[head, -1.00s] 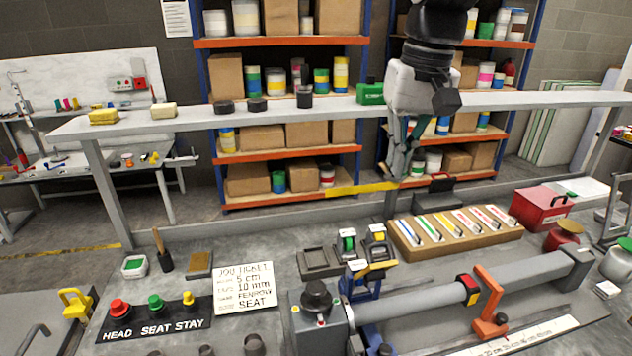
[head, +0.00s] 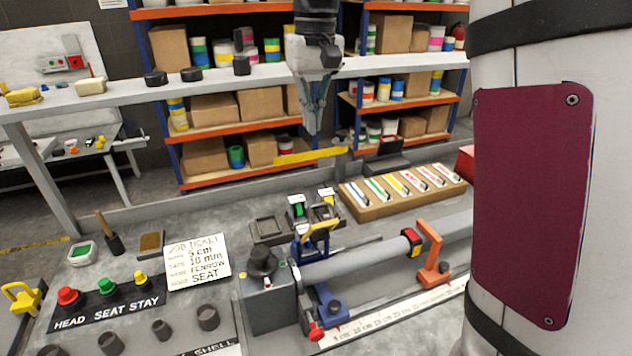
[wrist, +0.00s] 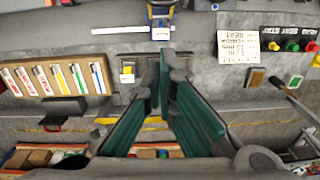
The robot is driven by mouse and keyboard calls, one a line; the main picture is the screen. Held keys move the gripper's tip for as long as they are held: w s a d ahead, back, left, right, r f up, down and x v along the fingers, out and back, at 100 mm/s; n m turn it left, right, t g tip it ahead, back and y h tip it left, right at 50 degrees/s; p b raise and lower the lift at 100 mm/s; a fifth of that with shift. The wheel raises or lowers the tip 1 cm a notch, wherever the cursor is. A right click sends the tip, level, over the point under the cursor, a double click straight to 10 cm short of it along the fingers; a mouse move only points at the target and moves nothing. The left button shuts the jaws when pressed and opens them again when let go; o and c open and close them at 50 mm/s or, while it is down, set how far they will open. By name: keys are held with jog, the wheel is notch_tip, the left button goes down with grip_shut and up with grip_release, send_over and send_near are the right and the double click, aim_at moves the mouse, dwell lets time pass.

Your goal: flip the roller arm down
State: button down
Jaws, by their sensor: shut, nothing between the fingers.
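My gripper (head: 312,128) hangs pointing down, shut and empty, above the back of the workbench. In the wrist view its fingers (wrist: 165,65) are together at the tips. A grey roller tube (head: 365,262) lies along the bench, below and in front of the gripper and apart from it. An orange arm (head: 432,255) stands upright at the tube's right part, beside a red and yellow block. A blue bracket with a yellow top (head: 318,235) stands behind the tube's left end; a blue part (head: 325,300) with a red knob is in front. I cannot tell which is the roller arm.
A raised shelf (head: 200,82) crosses behind the bench. A tray of colored strips (head: 405,190) lies at the back right. The job ticket (head: 197,260) and push buttons (head: 107,286) are at left. A large part of my own body hides the right side.

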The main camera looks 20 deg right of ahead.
notch_tip(320, 180, down, 12)
jog(key=s+p, duration=0.3)
jog(key=shift+a+f, duration=0.2)
jog(key=shift+w, duration=0.1)
